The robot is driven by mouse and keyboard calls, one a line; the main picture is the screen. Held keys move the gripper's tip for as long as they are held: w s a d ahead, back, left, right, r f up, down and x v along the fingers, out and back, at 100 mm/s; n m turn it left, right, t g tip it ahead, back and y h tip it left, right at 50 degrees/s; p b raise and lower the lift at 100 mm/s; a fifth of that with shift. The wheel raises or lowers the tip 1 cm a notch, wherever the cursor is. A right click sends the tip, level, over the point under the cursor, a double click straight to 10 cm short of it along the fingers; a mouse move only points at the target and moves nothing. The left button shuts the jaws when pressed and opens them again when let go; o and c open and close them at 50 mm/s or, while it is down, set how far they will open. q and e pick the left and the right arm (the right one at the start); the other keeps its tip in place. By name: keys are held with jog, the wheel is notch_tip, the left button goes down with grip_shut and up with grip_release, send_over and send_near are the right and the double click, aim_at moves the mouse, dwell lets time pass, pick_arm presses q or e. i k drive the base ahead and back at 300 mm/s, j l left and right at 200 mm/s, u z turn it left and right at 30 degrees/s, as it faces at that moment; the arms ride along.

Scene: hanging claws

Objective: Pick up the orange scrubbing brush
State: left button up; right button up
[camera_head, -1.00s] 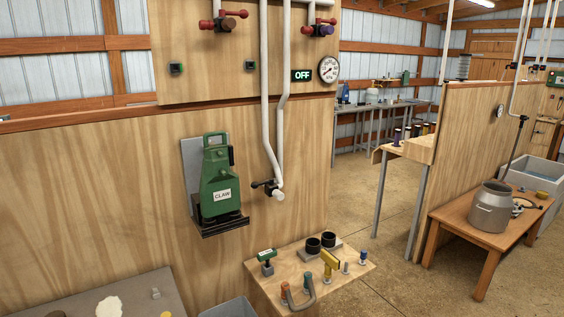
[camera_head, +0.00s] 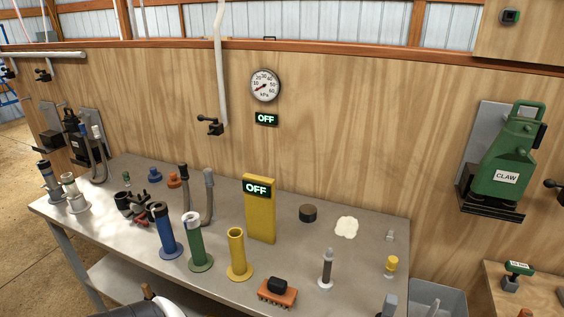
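The orange scrubbing brush (camera_head: 277,294) lies at the front edge of the grey workbench (camera_head: 210,287), low in the middle of the picture. It has an orange block with bristles at its lower edge and a black knob-like grip on top. Nothing covers it. Neither of my grippers shows in this view, so I cannot see their state.
A yellow tube (camera_head: 237,255) stands left of the brush and a grey-handled tool (camera_head: 327,268) stands to its right. Green (camera_head: 194,245) and blue (camera_head: 165,236) tubes stand further left. A yellow OFF post (camera_head: 259,210) rises behind. A grey bin (camera_head: 437,297) is beside the bench.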

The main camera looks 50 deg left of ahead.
aim_at(276, 290)
jog(key=k+u, duration=0.15)
jog(key=u, duration=1.3)
